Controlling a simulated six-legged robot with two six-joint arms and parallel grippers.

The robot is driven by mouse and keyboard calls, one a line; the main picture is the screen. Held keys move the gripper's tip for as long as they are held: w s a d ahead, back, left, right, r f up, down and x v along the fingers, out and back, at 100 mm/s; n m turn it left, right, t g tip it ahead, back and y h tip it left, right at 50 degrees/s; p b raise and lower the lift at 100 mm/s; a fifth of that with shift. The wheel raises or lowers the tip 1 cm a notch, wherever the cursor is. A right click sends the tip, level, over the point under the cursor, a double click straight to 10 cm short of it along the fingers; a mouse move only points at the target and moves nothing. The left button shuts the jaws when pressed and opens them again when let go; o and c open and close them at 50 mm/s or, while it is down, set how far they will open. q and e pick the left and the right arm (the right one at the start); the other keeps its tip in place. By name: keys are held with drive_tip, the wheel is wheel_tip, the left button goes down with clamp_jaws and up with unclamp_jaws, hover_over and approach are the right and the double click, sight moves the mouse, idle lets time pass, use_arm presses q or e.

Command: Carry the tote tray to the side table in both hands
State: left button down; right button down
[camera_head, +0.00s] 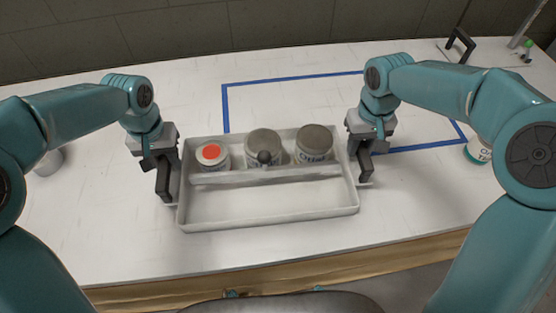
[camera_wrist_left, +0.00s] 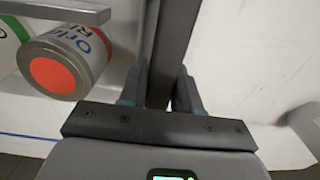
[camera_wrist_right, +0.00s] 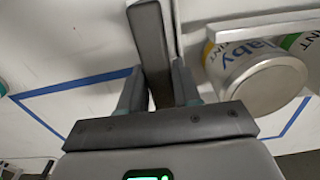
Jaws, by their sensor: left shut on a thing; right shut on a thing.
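The tote tray (camera_head: 270,213) is a pale grey open tray with a divider bar and dark handles at its two ends. It holds a red-topped can (camera_head: 211,156) and two grey-lidded cans (camera_head: 263,144) (camera_head: 314,143) in its back part. My left gripper (camera_head: 163,180) is shut on the left handle, which shows between its fingers in the left wrist view (camera_wrist_left: 165,50). My right gripper (camera_head: 364,165) is shut on the right handle, seen in the right wrist view (camera_wrist_right: 150,50). I cannot tell whether the tray touches the table.
The white table (camera_head: 120,240) has a blue tape outline (camera_head: 226,110) behind the tray. A white and teal can (camera_head: 477,151) stands at the right. A grey cup-like object (camera_head: 47,162) is at the left. A black handle-shaped item (camera_head: 460,44) is at the far right.

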use_arm(q)
drive_tip(key=shift+r, duration=0.15)
use_arm(e)
drive_tip(key=shift+w+r, duration=0.1)
drive_tip(key=shift+r, duration=0.05)
